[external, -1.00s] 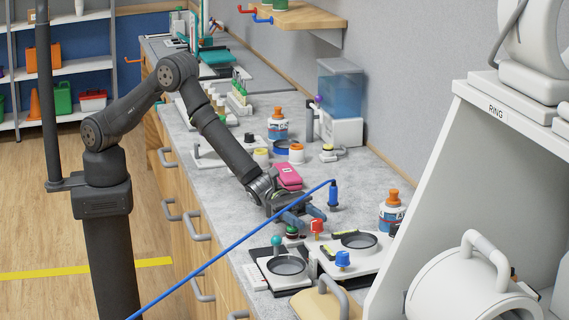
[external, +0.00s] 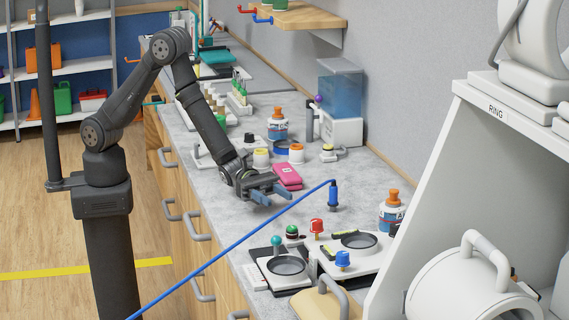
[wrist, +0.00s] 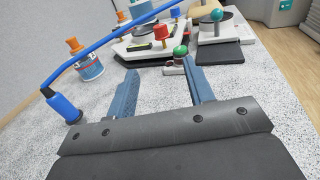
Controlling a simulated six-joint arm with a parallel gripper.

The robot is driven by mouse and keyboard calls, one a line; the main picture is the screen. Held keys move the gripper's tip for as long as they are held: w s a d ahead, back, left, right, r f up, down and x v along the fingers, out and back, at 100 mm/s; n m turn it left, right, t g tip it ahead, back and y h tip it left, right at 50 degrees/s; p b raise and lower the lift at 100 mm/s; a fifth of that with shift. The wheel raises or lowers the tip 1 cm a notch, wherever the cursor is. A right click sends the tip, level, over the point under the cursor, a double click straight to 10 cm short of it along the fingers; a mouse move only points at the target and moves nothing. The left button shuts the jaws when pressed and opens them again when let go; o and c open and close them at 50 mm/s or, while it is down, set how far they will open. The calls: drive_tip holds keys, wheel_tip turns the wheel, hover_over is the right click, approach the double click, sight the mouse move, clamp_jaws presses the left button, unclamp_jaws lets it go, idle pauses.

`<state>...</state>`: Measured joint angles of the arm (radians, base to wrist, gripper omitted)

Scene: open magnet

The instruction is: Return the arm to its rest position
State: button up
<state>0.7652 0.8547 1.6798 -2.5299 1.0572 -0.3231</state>
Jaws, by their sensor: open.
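My gripper (external: 270,195) is open and empty above the grey speckled counter (external: 230,225), just left of a pink case (external: 287,176). In the wrist view its two blue fingers (wrist: 160,95) stand wide apart with nothing between them. Beyond them is a small holder with a green knob (wrist: 180,52). My arm reaches from its dark column at the left, bent at the elbow, down over the counter.
A blue cable with a blue plug (external: 333,195) crosses in front of my gripper and also shows in the wrist view (wrist: 62,107). Orange-capped bottles (external: 277,125), white jars (external: 261,158) and a panel with red and blue knobs (external: 360,245) stand around. A large white housing (external: 470,150) is at right.

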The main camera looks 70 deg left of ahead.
sight(313, 220)
drive_tip(key=x, duration=1.6)
drive_tip(key=shift+d+f, duration=0.15)
drive_tip(key=shift+d, duration=0.15)
drive_tip(key=shift+w+a+g, duration=0.15)
drive_tip(key=shift+w+g, duration=0.05)
drive_tip(key=shift+g, duration=0.1)
drive_tip(key=shift+m+g, duration=0.6)
drive_tip(key=shift+a+g, duration=0.2)
drive_tip(key=shift+g, duration=0.1)
drive_tip(key=a, duration=0.5)
drive_tip(key=s+a, duration=0.1)
drive_tip(key=a, duration=0.4)
drive_tip(key=s+a, duration=0.1)
drive_tip(key=a, duration=0.5)
drive_tip(key=shift+s, duration=0.1)
drive_tip(key=shift+s+a+r, duration=0.15)
drive_tip(key=shift+a+r, duration=0.1)
drive_tip(key=shift+a, duration=0.35)
drive_tip(key=shift+d+r, duration=0.15)
drive_tip(key=shift+r, duration=2.25)
